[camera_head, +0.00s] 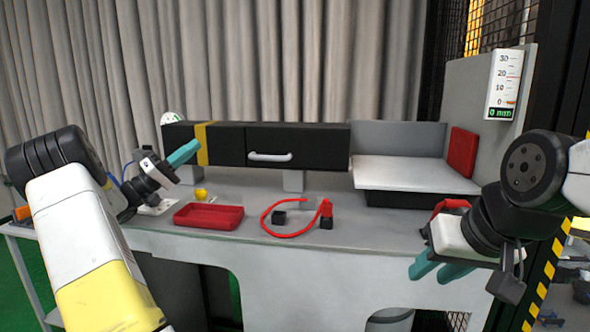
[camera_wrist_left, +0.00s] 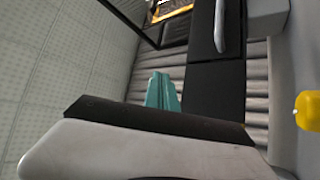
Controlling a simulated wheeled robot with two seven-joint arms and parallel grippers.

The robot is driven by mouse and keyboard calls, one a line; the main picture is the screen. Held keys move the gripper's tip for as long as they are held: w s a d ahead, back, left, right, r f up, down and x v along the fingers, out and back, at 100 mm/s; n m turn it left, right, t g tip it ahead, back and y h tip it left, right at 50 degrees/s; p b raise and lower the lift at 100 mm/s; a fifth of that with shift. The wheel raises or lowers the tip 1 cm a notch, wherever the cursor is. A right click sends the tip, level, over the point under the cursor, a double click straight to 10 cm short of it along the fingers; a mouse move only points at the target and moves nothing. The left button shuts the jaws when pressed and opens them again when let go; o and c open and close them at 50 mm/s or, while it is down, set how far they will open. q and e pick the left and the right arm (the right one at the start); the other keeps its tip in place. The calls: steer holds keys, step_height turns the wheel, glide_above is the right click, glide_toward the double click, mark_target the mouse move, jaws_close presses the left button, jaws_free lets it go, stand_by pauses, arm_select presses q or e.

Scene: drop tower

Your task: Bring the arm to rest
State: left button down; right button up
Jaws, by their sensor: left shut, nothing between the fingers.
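My left gripper (camera_head: 184,153) is raised above the left part of the workbench, in front of the black box with the yellow stripe. Its teal fingers are together, with nothing between them. They also show together in the left wrist view (camera_wrist_left: 162,92). My right gripper (camera_head: 436,273) hangs low at the right, in front of the bench edge. Its teal fingers look apart and hold nothing that I can see.
The bench (camera_head: 350,235) carries a red tray (camera_head: 209,217), a small yellow object (camera_head: 200,195), a red curved cable (camera_head: 286,234) and a black drawer unit (camera_head: 297,147). A white platform (camera_head: 412,171) and a red block (camera_head: 463,152) stand at right.

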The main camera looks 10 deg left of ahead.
arm_select(q)
steer(key=s+d+m+g+y, duration=0.15)
steer(key=d+g, duration=0.65)
steer(key=d, duration=1.1)
steer(key=s+d+f+g+y, duration=0.2)
steer(key=s+d+g+y, duration=0.1)
steer(key=s+d, duration=0.3)
steer(key=s+d+f+g+y, duration=0.2)
steer(key=s+d+f, duration=0.1)
steer(key=s+d, duration=0.3)
steer(key=s+a+f+t+y, duration=0.1)
steer(key=s+f+y, duration=0.2)
steer(key=s+y, duration=0.2)
steer(key=s+a+f+t+y, duration=0.1)
steer(key=s+y, duration=0.4)
steer(key=s, duration=0.5)
steer(key=shift+s+a+f+m+t, duration=0.25)
steer(key=shift+f+m+t, duration=0.25)
steer(key=shift+f, duration=0.4)
